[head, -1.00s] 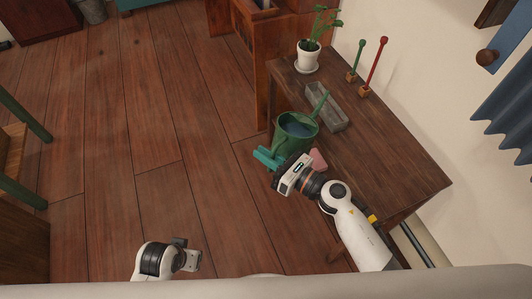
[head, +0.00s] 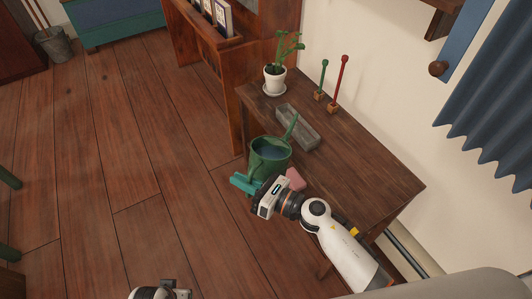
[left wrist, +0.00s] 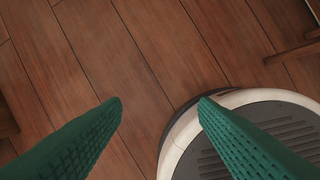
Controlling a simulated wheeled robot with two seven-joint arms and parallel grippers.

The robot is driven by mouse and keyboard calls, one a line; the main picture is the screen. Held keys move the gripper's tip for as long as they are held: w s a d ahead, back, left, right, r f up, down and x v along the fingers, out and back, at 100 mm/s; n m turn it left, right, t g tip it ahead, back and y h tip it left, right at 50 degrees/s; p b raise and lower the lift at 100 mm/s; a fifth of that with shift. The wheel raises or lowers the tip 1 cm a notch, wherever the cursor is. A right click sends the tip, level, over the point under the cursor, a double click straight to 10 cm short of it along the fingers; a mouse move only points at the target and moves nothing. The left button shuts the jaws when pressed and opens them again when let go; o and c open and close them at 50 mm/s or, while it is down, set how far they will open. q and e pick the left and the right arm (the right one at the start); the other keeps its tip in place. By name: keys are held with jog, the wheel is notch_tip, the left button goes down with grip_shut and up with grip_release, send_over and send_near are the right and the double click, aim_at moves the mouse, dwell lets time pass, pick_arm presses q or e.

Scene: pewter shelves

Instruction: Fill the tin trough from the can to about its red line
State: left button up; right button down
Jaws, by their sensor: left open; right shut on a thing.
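The green watering can (head: 270,164) stands upright at the near left edge of the wooden table, with bluish water inside and its spout pointing toward the trough. I cannot tell whether its base touches the table. My right gripper (head: 246,184), with teal fingers, is shut on the can at its near side; the grip itself is partly hidden. The grey tin trough (head: 312,138) lies on the table just beyond the can. Its red line and any water in it cannot be made out. My left gripper (left wrist: 158,101) is open and empty above the floor, only its edge showing in the head view.
A potted plant (head: 274,80) stands at the table's (head: 372,178) far end. Green (head: 322,78) and red (head: 341,85) sticks in wooden blocks stand near the wall. A pink thing (head: 296,178) lies beside the can. The table's right part is clear.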

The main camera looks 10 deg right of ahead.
dwell(0.7)
pick_arm(q)
jog(key=shift+s+f+p, duration=0.15)
jog(key=shift+f+p, duration=0.15)
jog(key=shift+f, duration=0.5)
jog(key=shift+s+f, duration=0.15)
jog(key=shift+f, duration=0.25)
jog(key=shift+f+p, duration=0.35)
jog(key=shift+f, duration=0.3)
jog(key=shift+s+a+f, duration=0.1)
jog(key=shift+s+f, duration=0.3)
jog(key=shift+f, duration=0.25)
